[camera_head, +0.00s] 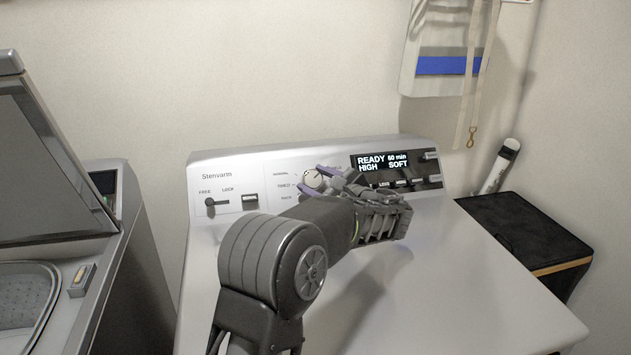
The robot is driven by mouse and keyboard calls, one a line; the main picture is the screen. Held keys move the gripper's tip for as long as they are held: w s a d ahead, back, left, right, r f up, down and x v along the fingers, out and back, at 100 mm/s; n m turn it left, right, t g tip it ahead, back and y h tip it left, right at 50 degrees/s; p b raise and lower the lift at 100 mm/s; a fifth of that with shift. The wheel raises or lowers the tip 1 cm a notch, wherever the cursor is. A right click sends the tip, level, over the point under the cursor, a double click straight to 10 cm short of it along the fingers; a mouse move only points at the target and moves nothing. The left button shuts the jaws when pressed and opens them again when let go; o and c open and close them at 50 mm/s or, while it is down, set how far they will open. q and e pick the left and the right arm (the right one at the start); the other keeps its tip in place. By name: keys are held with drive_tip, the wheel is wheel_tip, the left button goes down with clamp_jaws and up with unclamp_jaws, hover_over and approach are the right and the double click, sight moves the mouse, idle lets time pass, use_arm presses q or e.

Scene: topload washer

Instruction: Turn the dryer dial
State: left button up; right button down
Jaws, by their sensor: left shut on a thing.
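The dryer (480,285) stands in the middle of the camera_head view, with its control panel along the back. The round dryer dial (313,179) is pale and sits on the panel, left of the dark display (381,160) reading READY, HIGH, 60 min, SOFT. My left gripper (318,182) reaches across the dryer top to the panel, with its fingers at the dial and shut on it. The fingers and wrist hide part of the dial and the labels around it. My right gripper is not in view.
A washer (60,290) with its lid (45,150) raised stands at the left. A black bin (525,235) stands at the right of the dryer. A cloth bag (440,50) hangs on the wall at the upper right. The dryer top is otherwise clear.

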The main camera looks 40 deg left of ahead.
use_arm(q)
drive_tip(key=o, duration=1.3)
drive_tip(key=shift+o, duration=0.2)
drive_tip(key=v, duration=0.8)
drive_tip(key=shift+a, duration=0.1)
